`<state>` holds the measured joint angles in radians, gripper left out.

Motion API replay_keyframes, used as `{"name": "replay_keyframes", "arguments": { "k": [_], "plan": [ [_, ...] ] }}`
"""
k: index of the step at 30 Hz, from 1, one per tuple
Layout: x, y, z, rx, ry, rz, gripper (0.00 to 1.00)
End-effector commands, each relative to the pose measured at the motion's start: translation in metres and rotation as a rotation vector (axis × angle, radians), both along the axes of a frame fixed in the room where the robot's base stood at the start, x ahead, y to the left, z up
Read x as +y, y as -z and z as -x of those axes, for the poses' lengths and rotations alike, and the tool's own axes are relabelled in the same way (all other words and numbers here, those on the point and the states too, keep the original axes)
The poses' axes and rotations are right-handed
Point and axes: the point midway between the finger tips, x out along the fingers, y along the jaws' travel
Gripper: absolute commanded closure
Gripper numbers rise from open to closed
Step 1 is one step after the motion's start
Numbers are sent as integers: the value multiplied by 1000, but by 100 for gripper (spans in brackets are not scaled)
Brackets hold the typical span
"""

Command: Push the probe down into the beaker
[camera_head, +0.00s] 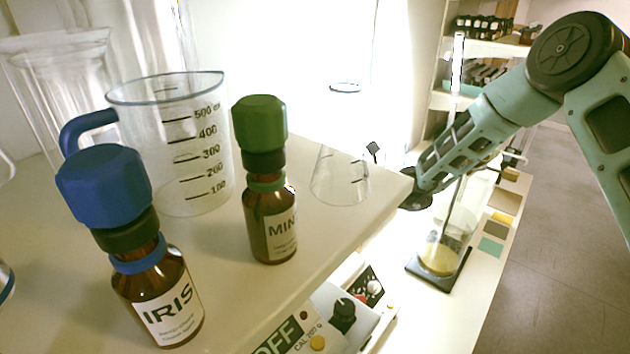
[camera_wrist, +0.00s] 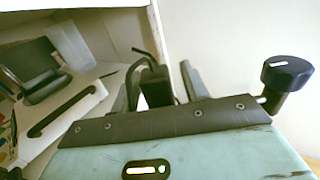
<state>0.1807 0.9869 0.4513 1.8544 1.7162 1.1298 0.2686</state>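A clear glass vessel with pale yellowish contents, seemingly the beaker (camera_head: 440,258), stands on a dark square base on the lower bench in the head view. A thin dark rod slants down toward it. My gripper (camera_head: 408,196) is beside the upper shelf's right corner, above and left of this vessel; its fingertips are largely hidden. In the wrist view, my gripper's fingers (camera_wrist: 162,82) stand on both sides of a black block with a bent top piece, seemingly the probe head (camera_wrist: 153,82). Gaps show between block and fingers. The probe's lower end is not clearly visible.
The upper shelf (camera_head: 330,225) holds the IRIS bottle (camera_head: 160,295), the MINT bottle (camera_head: 270,225), a measuring jug (camera_head: 190,150) and a clear conical vessel (camera_head: 340,178). Its right edge is close to my gripper. A control panel (camera_head: 345,310) is below it. Floor on the right is clear.

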Motion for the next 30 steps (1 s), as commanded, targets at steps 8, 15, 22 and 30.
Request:
{"name": "replay_keyframes", "arguments": {
  "k": [8,15,22,30],
  "plan": [
    [-3,-2,0,-3,1,-4,55],
    [-41,1,6,-3,4,-3,55],
    [-95,1,17,-4,4,-2,55],
    [-148,0,28,-3,2,-3,55]
  ]
}}
